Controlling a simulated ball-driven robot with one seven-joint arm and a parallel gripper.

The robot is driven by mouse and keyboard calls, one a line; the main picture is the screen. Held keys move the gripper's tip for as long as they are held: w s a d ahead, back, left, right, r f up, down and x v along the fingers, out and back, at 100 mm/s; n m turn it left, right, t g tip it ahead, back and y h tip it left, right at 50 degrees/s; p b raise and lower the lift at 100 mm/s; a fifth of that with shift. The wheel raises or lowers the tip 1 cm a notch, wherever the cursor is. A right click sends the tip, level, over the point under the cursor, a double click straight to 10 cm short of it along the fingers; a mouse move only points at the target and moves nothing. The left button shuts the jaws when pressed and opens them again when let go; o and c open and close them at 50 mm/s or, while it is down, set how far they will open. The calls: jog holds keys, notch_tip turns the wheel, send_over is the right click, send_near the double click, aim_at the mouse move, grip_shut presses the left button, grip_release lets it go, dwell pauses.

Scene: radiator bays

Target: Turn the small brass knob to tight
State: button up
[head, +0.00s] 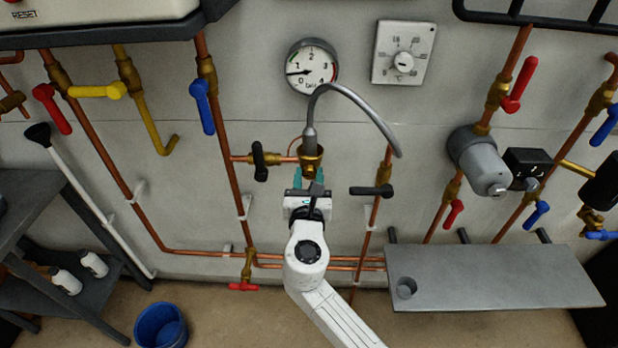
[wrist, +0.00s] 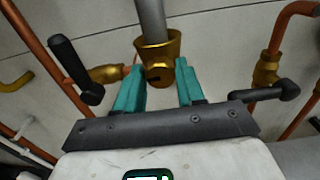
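A brass fitting (head: 312,156) sits at the lower end of a grey hose on the wall, below the pressure gauge. In the wrist view, the fitting (wrist: 158,48) has a small round brass knob (wrist: 160,77) with a dark mark at its lower front. My gripper (head: 309,180) is just below the fitting in the head view, hiding most of the knob there. In the wrist view, my gripper (wrist: 160,72) is open. Its two teal fingers stand left and right of the knob with visible gaps; depth between fingertips and knob is hard to tell.
A black-handled valve (head: 259,161) is close left of my gripper, another black handle (head: 372,191) to the right. The grey hose (head: 368,108) arches above. Copper pipes run on both sides. A grey shelf (head: 490,278) juts out lower right; a blue bucket (head: 160,327) stands lower left.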

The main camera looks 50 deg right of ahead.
jog(key=c, duration=0.6)
